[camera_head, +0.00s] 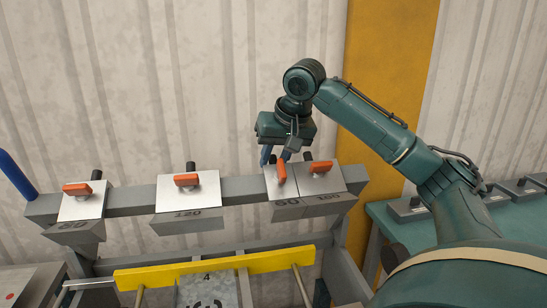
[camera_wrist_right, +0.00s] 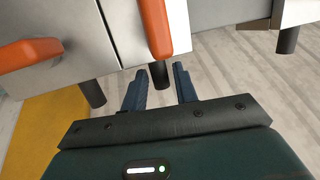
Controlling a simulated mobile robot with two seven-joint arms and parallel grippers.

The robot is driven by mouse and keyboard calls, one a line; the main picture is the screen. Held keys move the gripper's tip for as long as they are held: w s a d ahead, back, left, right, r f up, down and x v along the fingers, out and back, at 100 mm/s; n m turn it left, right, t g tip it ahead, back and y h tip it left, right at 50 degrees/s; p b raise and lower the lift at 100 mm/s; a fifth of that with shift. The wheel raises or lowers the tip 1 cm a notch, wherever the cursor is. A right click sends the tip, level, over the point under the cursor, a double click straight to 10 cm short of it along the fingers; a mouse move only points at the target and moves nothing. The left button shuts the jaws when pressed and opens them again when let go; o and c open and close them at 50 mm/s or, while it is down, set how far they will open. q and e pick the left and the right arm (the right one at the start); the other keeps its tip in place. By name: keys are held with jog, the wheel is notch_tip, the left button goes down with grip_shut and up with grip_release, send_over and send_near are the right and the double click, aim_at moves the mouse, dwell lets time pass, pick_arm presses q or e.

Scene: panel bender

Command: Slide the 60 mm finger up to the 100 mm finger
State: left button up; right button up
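The 60 mm finger (camera_head: 284,192) hangs on the grey beam, right of the middle, with its orange lever (camera_head: 281,173) pointing along the plate. The 100 mm finger (camera_head: 323,182) sits beside it on the right, its lever crosswise. Their plates look side by side; the wrist view shows only a thin dark seam between the 60 mm plate (camera_wrist_right: 130,25) and the 100 mm plate (camera_wrist_right: 65,65). My right gripper (camera_head: 275,156) is above and behind the 60 mm finger. In the wrist view its blue fingertips (camera_wrist_right: 160,80) are apart, with a dark post showing between them. My left gripper is not visible.
The 120 finger (camera_head: 188,195) and another finger (camera_head: 82,206) hang further left on the beam (camera_head: 130,198), with gaps between. A yellow bar (camera_head: 220,261) runs below. A green table (camera_head: 520,225) with dark-handled pieces stands at the right. A blue rod (camera_head: 17,175) is at the left.

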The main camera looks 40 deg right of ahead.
aim_at(292, 169)
jog(key=shift+o, duration=1)
jog(key=p+v, duration=0.1)
jog(key=v, duration=1.2)
